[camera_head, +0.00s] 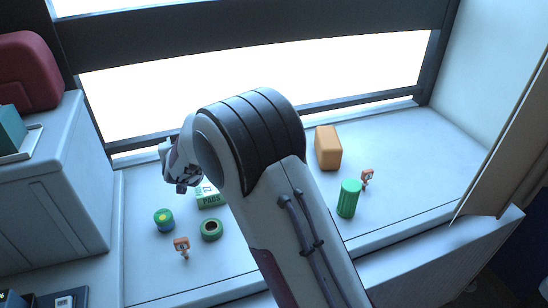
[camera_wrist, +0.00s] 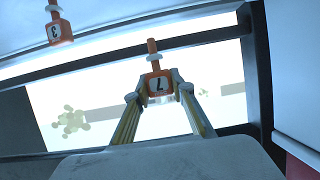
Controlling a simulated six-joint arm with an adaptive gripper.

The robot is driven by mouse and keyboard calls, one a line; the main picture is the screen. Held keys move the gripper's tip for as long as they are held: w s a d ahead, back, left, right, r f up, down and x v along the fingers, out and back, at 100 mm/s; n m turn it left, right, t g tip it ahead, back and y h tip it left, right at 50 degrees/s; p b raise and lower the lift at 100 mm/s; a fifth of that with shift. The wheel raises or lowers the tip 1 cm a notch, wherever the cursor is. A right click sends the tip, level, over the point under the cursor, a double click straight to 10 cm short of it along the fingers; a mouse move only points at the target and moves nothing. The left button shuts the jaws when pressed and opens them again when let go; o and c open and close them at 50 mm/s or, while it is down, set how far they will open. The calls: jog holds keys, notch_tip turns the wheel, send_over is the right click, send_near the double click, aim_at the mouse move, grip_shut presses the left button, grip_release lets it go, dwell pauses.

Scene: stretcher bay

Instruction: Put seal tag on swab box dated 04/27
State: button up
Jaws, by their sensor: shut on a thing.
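In the wrist view my gripper (camera_wrist: 159,92) is shut on an orange tag (camera_wrist: 154,56) with a white face marked with what looks like a 7. In the head view my gripper (camera_head: 181,184) is at the left end of my arm, and the held tag cannot be made out. A green and white box (camera_head: 211,201) lies just right of my gripper. It reads "PADS" and a partial "27"; my arm hides part of it. I cannot make out a box marked as swabs. Another orange tag (camera_wrist: 60,28), marked 3, shows at upper left in the wrist view.
Small orange tags stand at the front left (camera_head: 182,246) and right (camera_head: 367,178) of the counter. A blue-green jar (camera_head: 164,220), green ring (camera_head: 211,230), green ridged cylinder (camera_head: 349,198) and orange block (camera_head: 328,148) stand around. A window (camera_head: 260,60) is behind.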

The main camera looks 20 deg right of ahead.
jog(key=s+d+r, duration=0.1)
jog(key=d+r, duration=0.1)
jog(key=d, duration=1.2)
jog(key=s+d+r, duration=0.2)
jog(key=d, duration=1.3)
jog(key=shift+d+r, duration=0.3)
jog(key=shift+r, duration=0.1)
jog(key=shift+f+m, duration=0.15)
jog(key=shift+m, duration=0.15)
notch_tip(320, 180, down, 6)
jog(key=shift+f, duration=1.85)
